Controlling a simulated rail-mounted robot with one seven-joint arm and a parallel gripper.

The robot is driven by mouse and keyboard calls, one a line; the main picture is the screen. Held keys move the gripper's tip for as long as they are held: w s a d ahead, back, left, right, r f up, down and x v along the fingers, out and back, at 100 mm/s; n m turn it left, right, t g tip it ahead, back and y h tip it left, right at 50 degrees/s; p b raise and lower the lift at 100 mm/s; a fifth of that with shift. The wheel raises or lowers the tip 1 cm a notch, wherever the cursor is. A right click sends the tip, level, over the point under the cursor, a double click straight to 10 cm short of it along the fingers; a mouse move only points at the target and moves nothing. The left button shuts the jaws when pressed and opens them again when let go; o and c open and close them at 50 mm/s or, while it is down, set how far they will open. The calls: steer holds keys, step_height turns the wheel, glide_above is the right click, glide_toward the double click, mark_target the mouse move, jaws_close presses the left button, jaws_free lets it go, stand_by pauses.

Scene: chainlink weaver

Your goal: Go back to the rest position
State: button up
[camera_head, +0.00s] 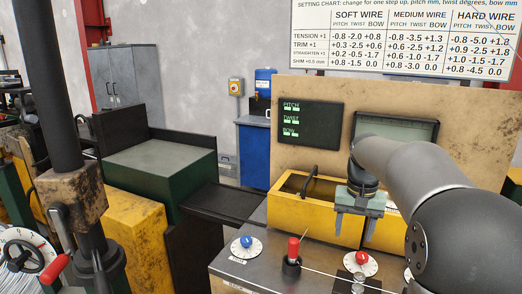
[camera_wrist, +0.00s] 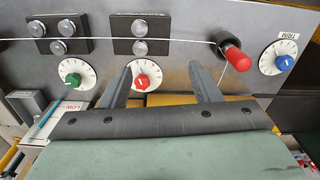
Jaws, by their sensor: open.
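My gripper (camera_head: 352,232) hangs from my arm in front of the yellow box on the machine, above the grey panel top. Its two grey fingers point down, stand apart and have nothing between them. In the wrist view the gripper (camera_wrist: 161,70) is also open, its fingers on either side of a white dial with a red knob (camera_wrist: 142,80). The dial lies beyond the fingertips, and no contact shows. My arm covers the right part of the machine in the head view.
The panel carries a red-handled lever (camera_head: 293,250), a blue-knobbed dial (camera_head: 245,241) and a red-knobbed dial (camera_head: 360,263). A wire runs across it. The yellow box (camera_head: 290,208) stands close behind the gripper. A black display (camera_head: 310,125) is on the board. Open air lies above the panel's left side.

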steer(key=s+a+f+n, duration=0.1)
steer(key=s+a+f, duration=0.2)
steer(key=s, duration=0.6)
steer(key=s+a+f+n, duration=0.1)
steer(key=s+a+f, duration=0.2)
steer(key=s, duration=0.6)
steer(key=s+a+f+n, duration=0.1)
steer(key=s+a+f, duration=0.2)
steer(key=s, duration=0.6)
step_height(320, 180, down, 2)
steer(key=shift+f+n, duration=0.15)
steer(key=shift+n, duration=0.25)
